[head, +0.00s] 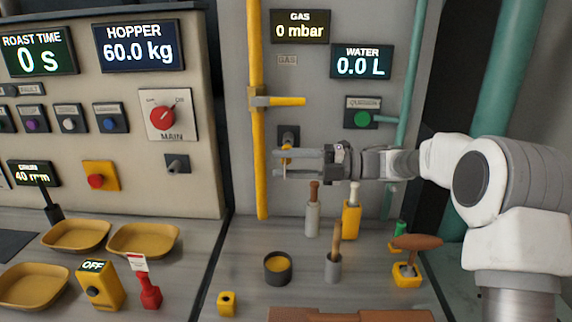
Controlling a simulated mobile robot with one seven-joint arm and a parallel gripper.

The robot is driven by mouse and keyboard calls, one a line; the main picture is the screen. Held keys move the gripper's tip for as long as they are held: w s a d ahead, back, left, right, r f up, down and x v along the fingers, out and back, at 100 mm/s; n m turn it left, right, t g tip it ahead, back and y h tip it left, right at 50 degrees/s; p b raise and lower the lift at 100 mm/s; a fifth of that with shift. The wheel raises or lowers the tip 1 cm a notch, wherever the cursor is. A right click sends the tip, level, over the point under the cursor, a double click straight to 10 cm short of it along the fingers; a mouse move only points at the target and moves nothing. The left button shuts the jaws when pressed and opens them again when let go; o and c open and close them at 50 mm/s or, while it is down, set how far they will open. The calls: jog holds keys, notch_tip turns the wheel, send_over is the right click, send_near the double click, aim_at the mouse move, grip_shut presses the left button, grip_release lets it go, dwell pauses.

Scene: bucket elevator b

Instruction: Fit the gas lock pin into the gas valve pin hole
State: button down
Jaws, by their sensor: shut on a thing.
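My gripper (276,164) reaches in from the right, with its two fingers pointing left in front of the grey panel. It is shut on a small yellow piece (287,154), which appears to be the gas lock pin; the fingers partly hide it. A dark wall block (289,132) is just above and behind the fingertips. I cannot tell whether the pin touches it or is in front of it. The gas valve (260,99) sits on the yellow pipe, with its yellow lever (288,101) pointing right. I cannot make out a pin hole clearly.
Below my gripper the counter holds a dark cup (278,272), a grey holder (333,268) with a wooden-handled tool, and a yellow holder (351,221). The yellow gas pipe (258,180) runs vertically left of the fingertips. A small yellow block (226,303) lies at the front.

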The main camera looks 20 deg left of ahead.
jog(key=shift+w+a+p, duration=0.2)
jog(key=shift+w+p, duration=0.2)
jog(key=shift+w, duration=0.5)
jog(key=shift+w+a+p, duration=0.2)
jog(key=shift+w+p, duration=0.15)
jog(key=shift+w, duration=0.5)
jog(key=shift+c, duration=1.7)
grip_release()
jog(key=shift+w, duration=0.1)
jog(key=v, duration=1.2)
jog(key=shift+f, duration=0.1)
